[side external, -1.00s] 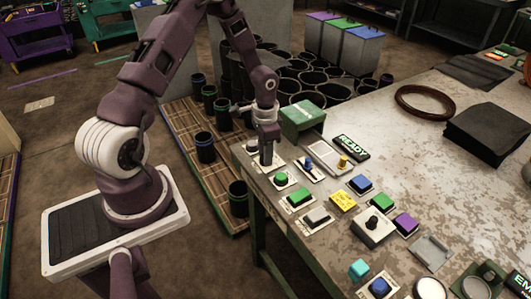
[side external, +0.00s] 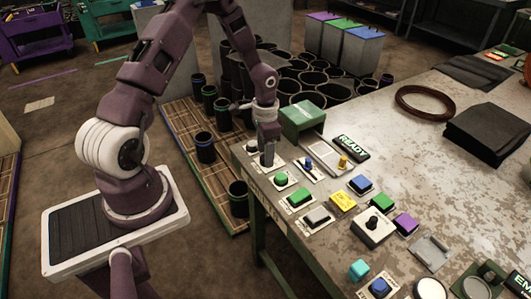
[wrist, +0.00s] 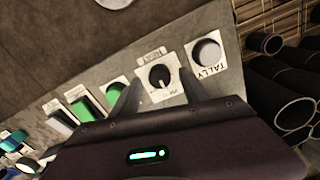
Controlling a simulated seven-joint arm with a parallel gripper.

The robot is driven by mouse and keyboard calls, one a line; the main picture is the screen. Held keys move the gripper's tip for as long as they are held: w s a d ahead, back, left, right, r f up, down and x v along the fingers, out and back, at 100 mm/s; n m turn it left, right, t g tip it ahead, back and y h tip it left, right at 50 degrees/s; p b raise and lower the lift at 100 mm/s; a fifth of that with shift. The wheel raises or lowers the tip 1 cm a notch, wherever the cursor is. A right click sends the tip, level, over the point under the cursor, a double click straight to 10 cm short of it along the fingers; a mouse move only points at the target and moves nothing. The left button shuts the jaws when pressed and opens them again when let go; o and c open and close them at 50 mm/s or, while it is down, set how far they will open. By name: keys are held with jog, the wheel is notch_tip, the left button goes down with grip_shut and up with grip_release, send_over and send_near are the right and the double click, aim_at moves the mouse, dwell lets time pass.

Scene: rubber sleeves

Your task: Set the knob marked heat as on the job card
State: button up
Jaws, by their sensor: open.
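A black knob (wrist: 160,78) with a pale pointer line sits on a white plate in the wrist view. Its small label (wrist: 152,53) is too blurred to read surely. My gripper (wrist: 161,92) is open, with one finger on either side of the knob; I cannot tell whether they touch it. In the side view my gripper (side external: 267,158) points down at the near left corner of the bench, hiding the knob.
A white TALLY button (wrist: 207,52) is beside the knob, and a green button (wrist: 114,90) is on its other side. A green box (side external: 302,117) stands behind my gripper. Several coloured buttons and another black knob (side external: 373,222) are farther right. The bench middle (side external: 430,160) is clear.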

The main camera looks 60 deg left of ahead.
notch_tip(320, 180, up, 6)
jog(key=shift+r, duration=0.25)
jog(key=shift+r, duration=0.1)
jog(key=s+d+r+n+t+y, duration=0.1)
jog(key=s+d+r, duration=0.25)
jog(key=r, duration=0.55)
jog(key=s+d+r+t+y, duration=0.1)
jog(key=s+d+r, duration=0.25)
jog(key=r, duration=0.45)
jog(key=s+d+r+t+h, duration=0.1)
jog(key=s+d+r, duration=0.2)
jog(key=s, duration=0.3)
jog(key=s+d+r+n+t+h, duration=0.1)
jog(key=s+d+r+t, duration=0.1)
jog(key=s+d+r, duration=0.2)
jog(key=s+d, duration=0.2)
jog(key=s, duration=0.1)
jog(key=shift+s+n+t, duration=0.3)
